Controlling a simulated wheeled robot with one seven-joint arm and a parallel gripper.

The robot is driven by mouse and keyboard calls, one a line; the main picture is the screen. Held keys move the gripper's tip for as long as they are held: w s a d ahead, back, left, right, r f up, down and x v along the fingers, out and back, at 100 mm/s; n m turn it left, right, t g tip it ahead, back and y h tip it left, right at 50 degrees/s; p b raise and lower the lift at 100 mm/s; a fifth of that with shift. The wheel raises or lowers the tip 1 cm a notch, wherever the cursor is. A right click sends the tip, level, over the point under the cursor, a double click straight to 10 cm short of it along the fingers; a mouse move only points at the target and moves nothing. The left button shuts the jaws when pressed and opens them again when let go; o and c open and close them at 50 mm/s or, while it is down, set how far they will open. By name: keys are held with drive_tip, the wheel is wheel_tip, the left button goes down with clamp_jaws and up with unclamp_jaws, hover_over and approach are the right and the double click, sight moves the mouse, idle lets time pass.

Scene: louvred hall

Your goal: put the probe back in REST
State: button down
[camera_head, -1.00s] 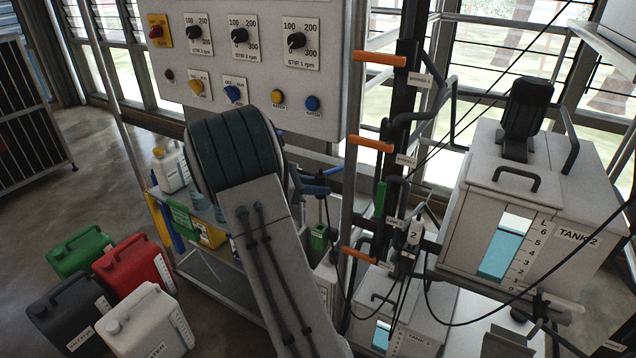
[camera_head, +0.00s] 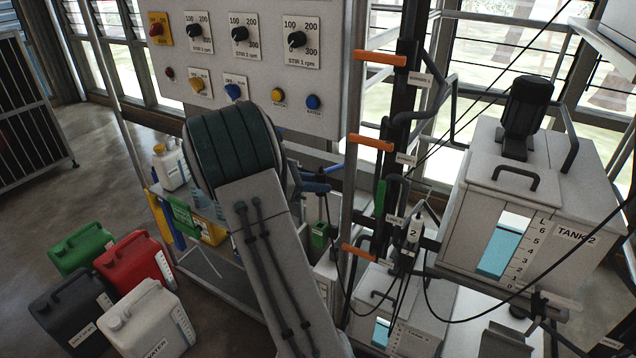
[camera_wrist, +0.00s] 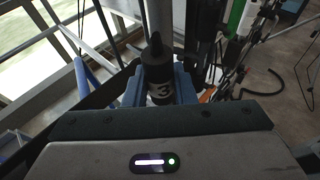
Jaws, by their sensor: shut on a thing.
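In the wrist view my gripper (camera_wrist: 160,82) has its blue fingers closed on a dark, bottle-shaped probe (camera_wrist: 157,68). The probe has a narrow dark tip and a label with a white 3. It stands beside a grey upright post, and I cannot tell whether it touches the post. In the head view my arm hides most of the gripper, and the held probe cannot be made out. Another probe marked 2 (camera_head: 413,231) hangs upright at the dark post. I cannot read any label as REST.
Tank 2 (camera_head: 572,234) stands on the right, with a lower tank (camera_head: 412,338) to its left. Orange handles (camera_head: 379,58) stick out from the post, and dark cables hang nearby. A control panel (camera_head: 262,50) is behind my arm. Several canisters (camera_head: 150,318) stand on the floor at left.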

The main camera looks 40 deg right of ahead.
drive_tip(key=shift+f, duration=0.2)
wheel_tip(320, 180, down, 8)
drive_tip(key=b, duration=0.4)
idle(1.8)
drive_tip(key=c, duration=1.1)
unclamp_jaws()
drive_tip(key=shift+r, duration=0.15)
